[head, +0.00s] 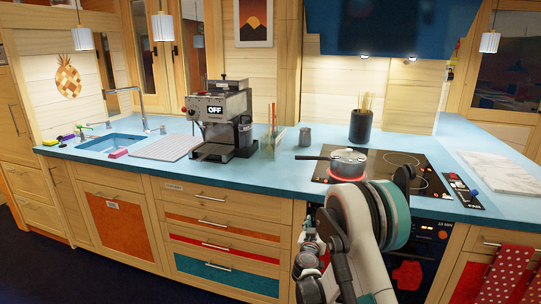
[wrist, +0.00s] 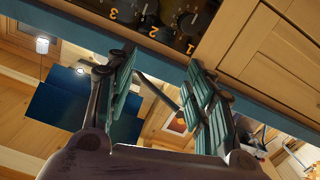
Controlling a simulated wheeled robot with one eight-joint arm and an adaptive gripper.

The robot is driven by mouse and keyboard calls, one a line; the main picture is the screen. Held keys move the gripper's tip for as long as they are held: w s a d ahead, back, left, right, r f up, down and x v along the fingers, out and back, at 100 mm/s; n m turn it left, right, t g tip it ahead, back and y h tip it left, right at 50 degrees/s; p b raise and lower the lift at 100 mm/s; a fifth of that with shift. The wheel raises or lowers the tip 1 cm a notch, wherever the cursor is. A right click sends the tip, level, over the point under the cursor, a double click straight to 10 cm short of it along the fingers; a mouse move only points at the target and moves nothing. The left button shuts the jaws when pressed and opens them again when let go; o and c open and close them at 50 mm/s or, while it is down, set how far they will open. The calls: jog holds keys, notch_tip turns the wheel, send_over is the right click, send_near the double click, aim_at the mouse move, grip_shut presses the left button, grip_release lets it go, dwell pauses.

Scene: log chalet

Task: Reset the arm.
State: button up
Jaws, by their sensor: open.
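My arm rises in front of the stove at the lower right of the head view, bent at a large grey and teal joint. My gripper (head: 308,262) hangs low in front of the wooden cabinets, below the counter edge, partly hidden by my arm. In the wrist view my gripper (wrist: 162,85) has its two green ribbed fingers spread apart with nothing between them. Beyond the fingers are the stove's numbered knobs (wrist: 160,18) and the blue counter edge.
A saucepan (head: 348,162) stands on a red-glowing burner of the cooktop (head: 400,178). A coffee machine (head: 222,118) marked OFF, a drying mat (head: 166,147) and a sink (head: 110,142) are on the blue counter. A marble board (head: 505,172) lies at right. Red dotted towels (head: 508,272) hang lower right.

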jog(key=s+d+r+m+g, duration=0.1)
jog(key=s+d+r, duration=0.15)
jog(key=r, duration=0.35)
jog(key=s+d+r+g, duration=0.1)
jog(key=s+d+r, duration=0.15)
jog(key=r, duration=0.35)
jog(key=s+d+r+g, duration=0.1)
jog(key=s+r+g, duration=0.1)
jog(key=s+r, duration=0.35)
jog(key=s+d+r+g, duration=0.1)
jog(key=s+r, duration=0.1)
jog(key=s, duration=0.6)
jog(key=s+a+f+n+g+y, duration=0.1)
jog(key=s+a+g+y, duration=0.1)
jog(key=s, duration=1.3)
jog(key=s+a+f+n+g+y, duration=0.1)
jog(key=s+a+g+y, duration=0.1)
jog(key=s, duration=1.3)
jog(key=shift+s+a+y, duration=0.25)
jog(key=shift+a+y, duration=0.55)
jog(key=shift+a, duration=0.3)
